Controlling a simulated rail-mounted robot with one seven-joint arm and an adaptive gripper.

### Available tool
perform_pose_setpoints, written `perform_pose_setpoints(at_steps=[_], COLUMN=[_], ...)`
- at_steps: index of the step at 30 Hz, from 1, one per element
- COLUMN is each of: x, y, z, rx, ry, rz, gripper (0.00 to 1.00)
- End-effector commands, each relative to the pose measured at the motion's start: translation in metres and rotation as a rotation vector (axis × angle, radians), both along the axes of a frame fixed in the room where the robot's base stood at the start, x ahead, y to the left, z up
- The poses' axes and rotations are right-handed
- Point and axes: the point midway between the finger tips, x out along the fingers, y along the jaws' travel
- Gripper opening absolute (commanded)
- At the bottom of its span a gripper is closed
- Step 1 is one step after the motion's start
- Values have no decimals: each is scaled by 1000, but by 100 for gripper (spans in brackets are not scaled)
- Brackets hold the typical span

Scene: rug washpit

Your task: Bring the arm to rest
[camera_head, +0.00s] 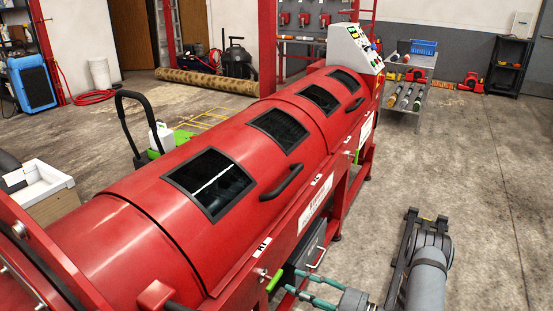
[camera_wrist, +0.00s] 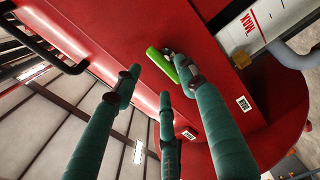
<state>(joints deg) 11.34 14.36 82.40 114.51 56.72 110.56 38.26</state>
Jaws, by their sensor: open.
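My gripper (camera_head: 291,279) is at the lower middle of the head view, beside the side of the red machine (camera_head: 300,130). Its teal fingers are open and point towards that side. In the wrist view my gripper (camera_wrist: 150,85) shows three spread fingers. A green handle (camera_wrist: 162,66) lies just beyond the fingertips, close to the right finger; I cannot tell whether they touch. The green handle also shows in the head view (camera_head: 275,280), just left of the fingertips. Nothing is seen held.
The long red drum machine fills the left and middle, with dark windows and a control panel (camera_head: 355,47) at its far end. A metal cart (camera_head: 410,88) with bottles stands beyond it. A rolled rug (camera_head: 207,81) lies at the back. The concrete floor at right is mostly clear.

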Motion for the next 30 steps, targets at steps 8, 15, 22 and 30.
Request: perform_pose_setpoints(at_steps=[8, 15, 22, 30], x=[29, 37, 35, 34], y=[54, 66, 67, 67], z=[0, 2, 4, 4], rx=[-1, -85, -159, -177], ry=[-4, -157, -292, -326], rz=[1, -4, -3, -3], gripper=[42, 42, 42, 42])
